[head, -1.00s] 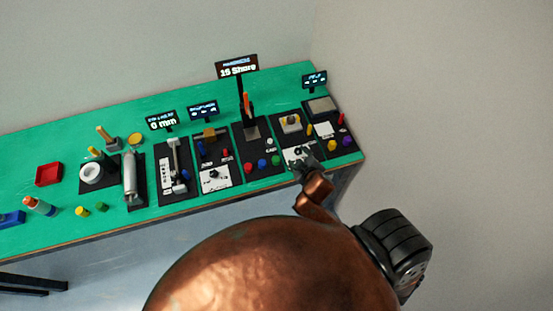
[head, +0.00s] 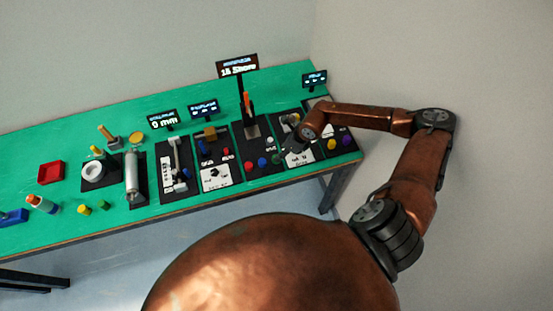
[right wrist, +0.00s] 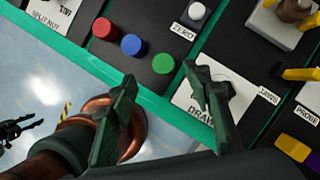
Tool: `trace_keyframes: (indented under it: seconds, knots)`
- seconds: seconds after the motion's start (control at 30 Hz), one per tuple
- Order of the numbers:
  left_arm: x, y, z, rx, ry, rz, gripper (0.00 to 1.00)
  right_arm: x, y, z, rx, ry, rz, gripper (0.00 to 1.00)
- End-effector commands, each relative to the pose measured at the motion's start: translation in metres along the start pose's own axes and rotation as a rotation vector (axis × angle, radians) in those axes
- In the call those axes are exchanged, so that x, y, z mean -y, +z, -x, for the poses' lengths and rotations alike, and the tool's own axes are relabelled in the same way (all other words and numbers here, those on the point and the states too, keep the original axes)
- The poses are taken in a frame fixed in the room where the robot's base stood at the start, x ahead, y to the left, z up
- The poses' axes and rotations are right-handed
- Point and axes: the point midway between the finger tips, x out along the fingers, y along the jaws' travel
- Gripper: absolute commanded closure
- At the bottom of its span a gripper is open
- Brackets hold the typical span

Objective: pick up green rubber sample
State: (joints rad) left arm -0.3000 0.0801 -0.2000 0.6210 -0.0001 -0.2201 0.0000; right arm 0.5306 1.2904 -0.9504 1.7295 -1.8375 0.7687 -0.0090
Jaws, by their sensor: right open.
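The likely green rubber sample (head: 104,205) is a small green cylinder on the left part of the green bench, right of a similar yellow cylinder (head: 84,209). My right gripper (head: 291,142) is far to its right, over the panels near the bench's front edge. In the right wrist view my right gripper (right wrist: 165,98) is open with nothing between its fingers. The sample does not show there. A dark claw-like part (right wrist: 18,128) over the floor may be my left gripper, but its state is unclear.
Red, blue and green buttons (right wrist: 163,63) sit just beyond my right fingers. A hardness stand (head: 247,105) rises behind the panels. A grey cylinder device (head: 131,177), a red tray (head: 51,172) and an orange-tipped bottle (head: 43,204) stand near the sample.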

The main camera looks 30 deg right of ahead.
Motion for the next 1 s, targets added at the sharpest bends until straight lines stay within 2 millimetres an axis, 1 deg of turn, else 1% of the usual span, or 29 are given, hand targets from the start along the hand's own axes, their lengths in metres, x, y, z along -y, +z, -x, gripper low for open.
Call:
trace_keyframes:
  seconds: [0.03, 0.13, 0.37, 0.53, 0.6, 0.7, 0.97, 1.0]
  knots:
    - [0.000, 0.000, 0.000, 0.000, 0.000, 0.000, 0.60, 0.006, -0.003, 0.000, -0.013, -0.014, 0.008, 0.54]
    - [0.000, 0.000, 0.002, 0.000, 0.000, 0.000, 0.60, 0.010, -0.006, -0.007, -0.024, -0.023, 0.012, 0.54]
    - [0.000, -0.001, 0.007, -0.001, 0.000, 0.000, 0.60, 0.008, -0.006, -0.031, -0.023, -0.021, 0.011, 0.54]
    - [0.001, -0.003, 0.017, -0.001, 0.000, 0.000, 0.60, 0.003, -0.007, -0.055, -0.023, -0.020, 0.011, 0.54]
    - [0.001, -0.002, 0.017, -0.001, 0.000, 0.000, 0.60, 0.004, -0.007, -0.065, -0.021, -0.021, 0.010, 0.54]
    - [0.001, -0.002, 0.017, -0.001, 0.000, 0.000, 0.60, 0.004, -0.008, -0.074, -0.021, -0.021, 0.011, 0.54]
    - [0.001, -0.002, 0.017, -0.001, 0.000, 0.000, 0.60, 0.004, -0.008, -0.076, -0.020, -0.021, 0.011, 0.54]
    - [0.001, -0.002, 0.017, -0.001, 0.000, 0.000, 0.60, 0.004, -0.008, -0.076, -0.020, -0.021, 0.011, 0.57]
